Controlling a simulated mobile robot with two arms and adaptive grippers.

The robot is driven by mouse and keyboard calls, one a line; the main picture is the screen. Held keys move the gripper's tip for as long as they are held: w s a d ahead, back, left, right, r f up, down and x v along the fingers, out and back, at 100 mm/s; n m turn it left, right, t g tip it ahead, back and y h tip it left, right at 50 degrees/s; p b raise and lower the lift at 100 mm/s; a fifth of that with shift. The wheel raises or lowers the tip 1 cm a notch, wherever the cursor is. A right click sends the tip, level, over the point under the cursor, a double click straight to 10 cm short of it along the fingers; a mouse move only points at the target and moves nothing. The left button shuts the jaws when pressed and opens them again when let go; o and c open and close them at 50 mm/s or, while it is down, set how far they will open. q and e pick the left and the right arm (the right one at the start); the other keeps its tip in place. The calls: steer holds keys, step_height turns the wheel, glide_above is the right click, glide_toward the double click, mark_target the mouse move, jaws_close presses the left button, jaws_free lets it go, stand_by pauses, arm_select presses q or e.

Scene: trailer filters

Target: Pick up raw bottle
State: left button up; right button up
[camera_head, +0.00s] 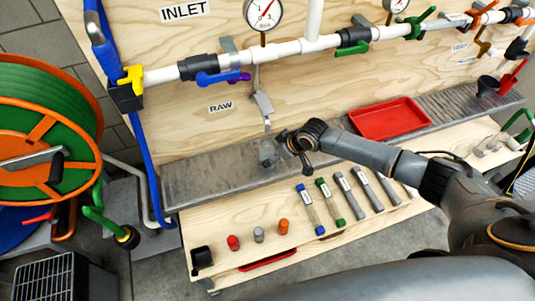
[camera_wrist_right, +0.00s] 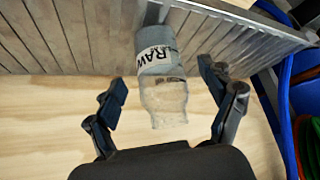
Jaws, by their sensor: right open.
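The raw bottle (camera_head: 267,153) is a small clear bottle standing on the grey ribbed ledge, below the tap under the RAW sign. In the right wrist view the bottle (camera_wrist_right: 163,95) carries a white band with RAW on it, and appears upside down with its neck toward the bottom of the picture. My right gripper (camera_head: 294,152) is just to the right of the bottle. In the wrist view its fingers (camera_wrist_right: 165,88) are spread on either side of the bottle, with visible gaps. My left gripper is not in view.
The grey ledge (camera_head: 215,172) also holds a red tray (camera_head: 388,118) at right. The RAW tap (camera_head: 263,103) hangs close above the bottle. Several tubes and caps lie on the wooden shelf (camera_head: 205,225) in front. A green hose reel (camera_head: 45,125) stands at left.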

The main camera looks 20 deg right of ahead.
mark_target(267, 156)
steer(key=shift+x, duration=2.35)
steer(key=shift+w+r, duration=0.1)
steer(key=c, duration=1.5)
steer(key=shift+o, duration=0.2)
